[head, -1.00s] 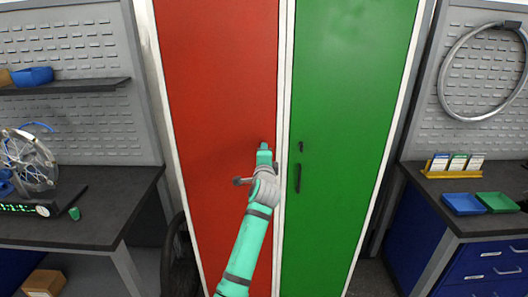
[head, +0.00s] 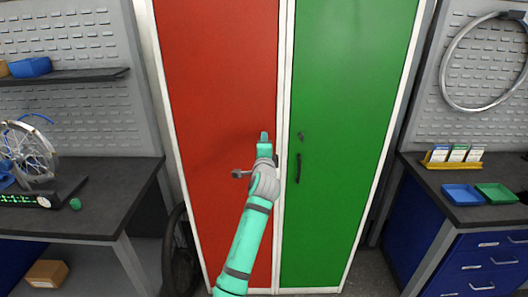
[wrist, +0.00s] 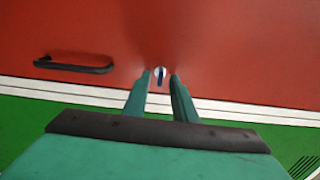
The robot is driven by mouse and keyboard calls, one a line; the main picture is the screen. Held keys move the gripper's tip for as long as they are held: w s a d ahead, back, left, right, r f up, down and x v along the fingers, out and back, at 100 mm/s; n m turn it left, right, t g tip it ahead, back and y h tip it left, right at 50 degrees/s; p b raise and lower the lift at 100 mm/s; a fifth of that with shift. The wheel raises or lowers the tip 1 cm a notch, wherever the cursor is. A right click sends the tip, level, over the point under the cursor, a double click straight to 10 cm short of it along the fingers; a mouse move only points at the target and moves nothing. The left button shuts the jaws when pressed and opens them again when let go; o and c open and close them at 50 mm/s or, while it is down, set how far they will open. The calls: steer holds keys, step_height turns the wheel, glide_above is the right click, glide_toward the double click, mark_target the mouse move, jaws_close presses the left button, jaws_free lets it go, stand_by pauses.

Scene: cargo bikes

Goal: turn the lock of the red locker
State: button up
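The red locker (head: 220,80) stands straight ahead, its door shut. In the wrist view its lock (wrist: 160,75) is a small round silver piece with a dark blue upright bar. My gripper (head: 264,135) points at the right part of the red door. In the wrist view my gripper (wrist: 160,77) is open, with one fingertip on each side of the lock. I cannot tell whether the fingers touch it. The red locker's dark handle (wrist: 75,65) lies left of the fingers in the wrist view. In the head view the gripper hides the lock.
A green locker (head: 345,80) with its own lock (head: 301,135) and handle (head: 298,168) stands directly right. Dark workbenches stand at left (head: 90,215) and right (head: 440,205). A black tyre (head: 180,255) leans by the red locker's lower left.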

steer(key=s, duration=0.9)
steer(key=shift+s, duration=0.2)
steer(key=s+d+f+n, duration=0.2)
steer(key=s+f+n, duration=0.2)
steer(key=s+f, duration=0.5)
steer(key=s+d+f+n+h, duration=0.1)
steer(key=s+d+f+n, duration=0.2)
steer(key=s+f, duration=0.55)
steer(key=s+d+f+n, duration=0.2)
steer(key=s+f+n, duration=0.2)
steer(key=s+f, duration=0.5)
steer(key=s+a+f+n+g+y, duration=0.1)
steer(key=s+f+n, duration=0.2)
steer(key=s, duration=0.7)
steer(key=s+a+f+n+g, duration=0.15)
steer(key=s+f, duration=0.25)
steer(key=s, duration=0.6)
steer(key=s+a+r+n, duration=0.1)
steer(key=s+a+r, duration=0.1)
steer(key=s, duration=0.6)
steer(key=s+a+r+n, duration=0.1)
steer(key=s+a+r, duration=0.1)
steer(key=s, duration=0.6)
steer(key=shift+a+r+n, duration=0.25)
steer(key=shift+a+n, duration=0.05)
steer(key=shift+n, duration=0.05)
